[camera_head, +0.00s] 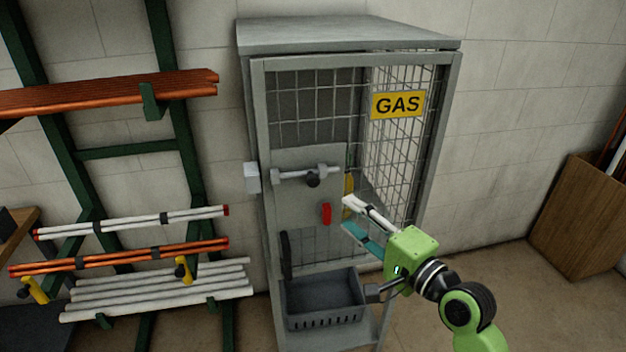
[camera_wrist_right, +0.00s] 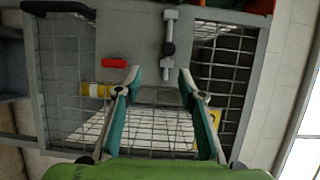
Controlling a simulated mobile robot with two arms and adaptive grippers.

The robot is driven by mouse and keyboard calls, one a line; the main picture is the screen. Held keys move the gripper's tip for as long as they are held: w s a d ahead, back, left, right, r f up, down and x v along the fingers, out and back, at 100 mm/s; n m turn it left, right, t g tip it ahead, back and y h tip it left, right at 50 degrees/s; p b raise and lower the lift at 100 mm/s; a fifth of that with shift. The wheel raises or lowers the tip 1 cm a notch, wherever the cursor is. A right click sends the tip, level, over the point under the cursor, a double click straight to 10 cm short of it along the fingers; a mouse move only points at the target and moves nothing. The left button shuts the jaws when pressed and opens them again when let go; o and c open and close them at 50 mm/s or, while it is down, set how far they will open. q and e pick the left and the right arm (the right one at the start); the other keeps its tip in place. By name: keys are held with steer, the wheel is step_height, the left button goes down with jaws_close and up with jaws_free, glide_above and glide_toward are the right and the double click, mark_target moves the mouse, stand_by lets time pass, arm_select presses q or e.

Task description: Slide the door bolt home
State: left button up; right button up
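The grey gas cabinet (camera_head: 350,38) stands in the middle of the head view, with a mesh door and a grey plate (camera_head: 300,215). The bolt (camera_head: 300,174) is a light metal rod across the plate, with a dark knob (camera_head: 313,181). A pale block (camera_head: 252,178) sits on the left post; no rod shows between it and the bolt's left bracket. The bolt also shows in the right wrist view (camera_wrist_right: 169,28), upright there. My right gripper (camera_head: 348,214) is open and empty, right of and below the knob. Its fingers (camera_wrist_right: 159,76) are apart, short of the bolt. My left gripper is out of view.
A red piece (camera_head: 326,213) and a black handle (camera_head: 286,255) sit below the bolt. A grey basket (camera_head: 322,300) is low on the cabinet front. A pipe rack (camera_head: 135,150) stands left; a wooden bin (camera_head: 580,215) stands right.

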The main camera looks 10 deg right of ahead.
mark_target(315, 183)
steer(key=p+x, duration=0.1)
steer(key=x, duration=0.3)
steer(key=r+p+x, duration=0.1)
steer(key=x, duration=0.4)
steer(key=p+x, duration=0.1)
steer(key=x, duration=0.3)
steer(key=shift+a+r, duration=0.35)
steer(key=shift+a, duration=0.1)
